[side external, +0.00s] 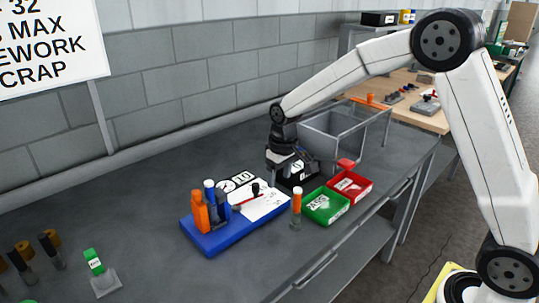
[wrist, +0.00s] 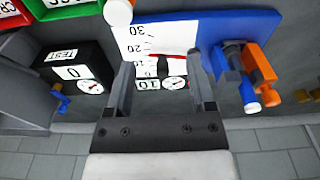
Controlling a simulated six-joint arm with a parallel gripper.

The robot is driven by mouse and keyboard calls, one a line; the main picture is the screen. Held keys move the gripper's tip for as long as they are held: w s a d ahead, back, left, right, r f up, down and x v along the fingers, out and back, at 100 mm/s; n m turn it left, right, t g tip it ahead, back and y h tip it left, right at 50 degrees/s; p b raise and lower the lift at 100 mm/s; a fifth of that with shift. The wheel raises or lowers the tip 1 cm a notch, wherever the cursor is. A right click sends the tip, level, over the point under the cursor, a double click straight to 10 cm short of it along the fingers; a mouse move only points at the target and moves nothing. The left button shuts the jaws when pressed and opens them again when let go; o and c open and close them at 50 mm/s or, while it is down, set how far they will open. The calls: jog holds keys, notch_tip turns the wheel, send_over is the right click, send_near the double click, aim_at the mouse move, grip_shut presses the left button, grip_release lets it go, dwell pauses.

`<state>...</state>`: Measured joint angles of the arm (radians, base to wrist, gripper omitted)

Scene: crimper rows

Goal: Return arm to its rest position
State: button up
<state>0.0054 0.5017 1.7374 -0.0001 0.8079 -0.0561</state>
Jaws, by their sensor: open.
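My gripper (wrist: 160,72) is open in the wrist view, its two dark fingers apart and nothing visibly held between them. In the side view my gripper (side external: 285,160) hangs above the back of the bench, in front of a clear box; its fingertips are hard to make out there. Below it is a blue board (side external: 212,244) with a white scale sheet (side external: 262,206). A small dark knob with a red line (wrist: 172,67) shows between the fingers in the wrist view, and I cannot tell its distance from them.
Orange and blue handled tools (side external: 205,210) stand on the board. The clear box (side external: 345,135) stands behind.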

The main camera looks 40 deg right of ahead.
jog(key=s+f+t, duration=0.1)
jog(key=s+f, duration=0.1)
jog(key=s, duration=1.8)
jog(key=shift+a+f+m+t, duration=0.15)
jog(key=shift+f+m+t, duration=0.1)
jog(key=shift+m+t, duration=0.05)
